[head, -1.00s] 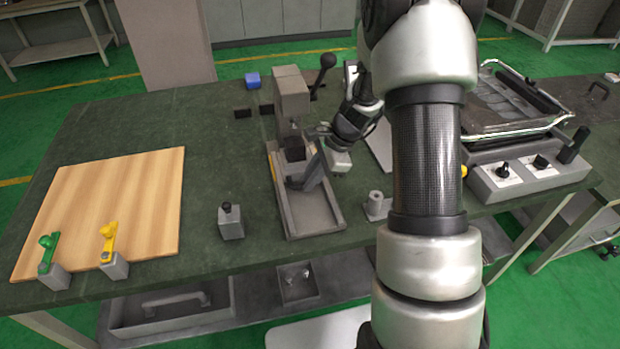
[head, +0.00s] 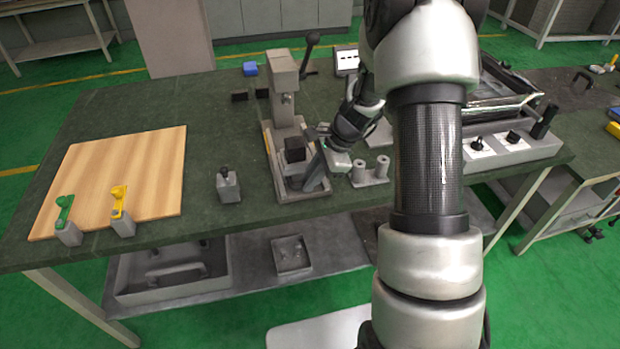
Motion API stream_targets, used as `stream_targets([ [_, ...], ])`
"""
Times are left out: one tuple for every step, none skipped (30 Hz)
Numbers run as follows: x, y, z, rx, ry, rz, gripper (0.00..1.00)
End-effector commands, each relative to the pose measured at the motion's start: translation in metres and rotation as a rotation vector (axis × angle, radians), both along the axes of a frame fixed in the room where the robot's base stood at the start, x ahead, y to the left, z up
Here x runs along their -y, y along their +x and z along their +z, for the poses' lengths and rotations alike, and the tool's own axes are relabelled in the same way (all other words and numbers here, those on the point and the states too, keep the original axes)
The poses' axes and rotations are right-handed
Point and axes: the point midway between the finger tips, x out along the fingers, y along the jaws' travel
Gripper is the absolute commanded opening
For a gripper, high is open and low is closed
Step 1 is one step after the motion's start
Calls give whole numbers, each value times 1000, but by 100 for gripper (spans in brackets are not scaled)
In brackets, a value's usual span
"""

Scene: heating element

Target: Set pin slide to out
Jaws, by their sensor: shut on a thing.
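The grey press (head: 283,95) stands on the bench, left of my arm. The pin slide (head: 293,168) is in its base tray, in front of the column, with a dark square block (head: 294,150) on top. My gripper (head: 312,180) reaches in from the right and is shut on the slide at its right front side. The exact contact is small and partly hidden by the gripper itself. The slide stands toward the front part of the tray, clear of the column.
A small grey block with a black knob (head: 228,186) stands left of the press. A grey two-post piece (head: 370,171) is close to the right of my gripper. A wooden board (head: 120,175) lies at the left. Heating equipment (head: 510,110) stands at the right.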

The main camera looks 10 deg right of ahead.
Motion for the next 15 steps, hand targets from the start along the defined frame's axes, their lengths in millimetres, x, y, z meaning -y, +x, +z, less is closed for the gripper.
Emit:
stream_targets([
  [0,1,1,1,0,0,0],
  [0,1,1,2,0,-1,0],
  [0,1,1,2,0,-1,0],
  [0,1,1,2,0,-1,0],
  [0,1,1,2,0,-1,0],
  [0,1,1,2,0,-1,0],
  [0,1,1,2,0,-1,0],
  [0,1,1,2,0,-1,0],
  [0,1,1,2,0,-1,0],
  [0,1,1,2,0,-1,0],
  [0,1,1,2,0,-1,0],
  [0,1,1,2,0,-1,17],
  [0,1,1,2,0,-1,22],
  [0,1,1,2,0,-1,27],
  [0,1,1,2,0,-1,31],
])
